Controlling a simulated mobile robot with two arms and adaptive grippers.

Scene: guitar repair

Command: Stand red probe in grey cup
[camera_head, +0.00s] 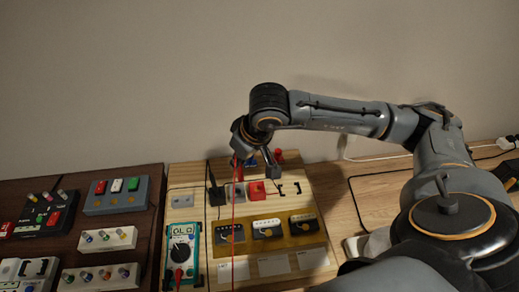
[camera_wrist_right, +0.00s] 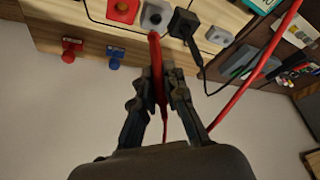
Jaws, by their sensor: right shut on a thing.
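My right gripper (camera_head: 252,158) is above the back of the wooden board in the head view. In the right wrist view its fingers (camera_wrist_right: 164,82) are shut on the red probe (camera_wrist_right: 156,62). One end of the probe points toward the grey cup (camera_wrist_right: 156,15) and overlaps its near edge in that view. I cannot tell whether it touches or enters it. The grey cup also shows in the head view (camera_head: 238,191), below the gripper, between a black holder and a red block. My left gripper is not in view.
The red block (camera_head: 257,191) and the black holder (camera_head: 216,193) with its cable flank the cup closely. A red lead hangs down past the multimeter (camera_head: 182,251). Red and blue knobs (camera_wrist_right: 70,50) stick out of the board's back edge. Several tuner panels stand in front.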

